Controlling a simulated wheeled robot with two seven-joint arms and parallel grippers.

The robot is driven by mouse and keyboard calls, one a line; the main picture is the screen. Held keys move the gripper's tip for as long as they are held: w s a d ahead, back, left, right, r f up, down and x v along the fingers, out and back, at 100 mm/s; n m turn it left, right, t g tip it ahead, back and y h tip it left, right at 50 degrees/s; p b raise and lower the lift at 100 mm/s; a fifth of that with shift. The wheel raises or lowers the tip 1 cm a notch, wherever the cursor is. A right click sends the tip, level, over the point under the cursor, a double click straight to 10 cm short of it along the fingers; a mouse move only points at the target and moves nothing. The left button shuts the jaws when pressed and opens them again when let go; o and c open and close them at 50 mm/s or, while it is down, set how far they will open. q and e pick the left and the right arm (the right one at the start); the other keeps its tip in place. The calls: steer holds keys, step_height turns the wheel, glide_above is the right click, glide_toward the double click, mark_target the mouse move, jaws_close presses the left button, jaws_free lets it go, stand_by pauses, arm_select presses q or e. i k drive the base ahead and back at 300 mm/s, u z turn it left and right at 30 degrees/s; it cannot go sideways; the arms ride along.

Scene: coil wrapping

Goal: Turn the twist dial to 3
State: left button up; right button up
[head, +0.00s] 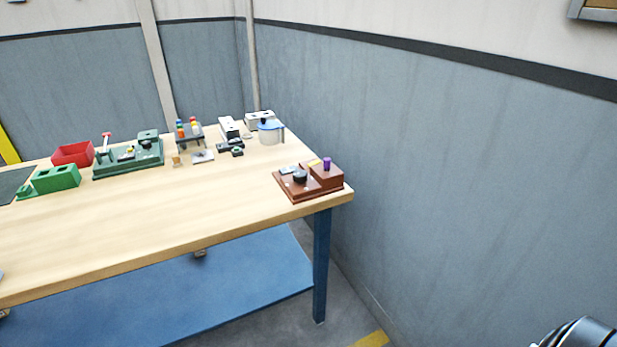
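A reddish-brown box (325,192) sits at the right front corner of the wooden table. A round black knob (300,176), which looks like the twist dial, stands on the lower left part of its top. A purple peg (327,164) stands on the raised right part. The dial's marks and pointer are too small to read. Neither gripper shows. A dark, rounded part at the bottom right corner looks like a piece of my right arm, well apart from the box.
The wooden table (140,220) has a clear front half. At the back stand a red tray (73,153), a green block (56,179), a dark green board (128,169) and a pot with a blue rim (270,134). A grey wall runs close along the right.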

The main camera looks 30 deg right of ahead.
mark_target(300, 175)
steer(key=k, duration=0.65)
steer(key=z, duration=0.5)
steer(key=i, duration=1.2)
steer(key=z, duration=0.5)
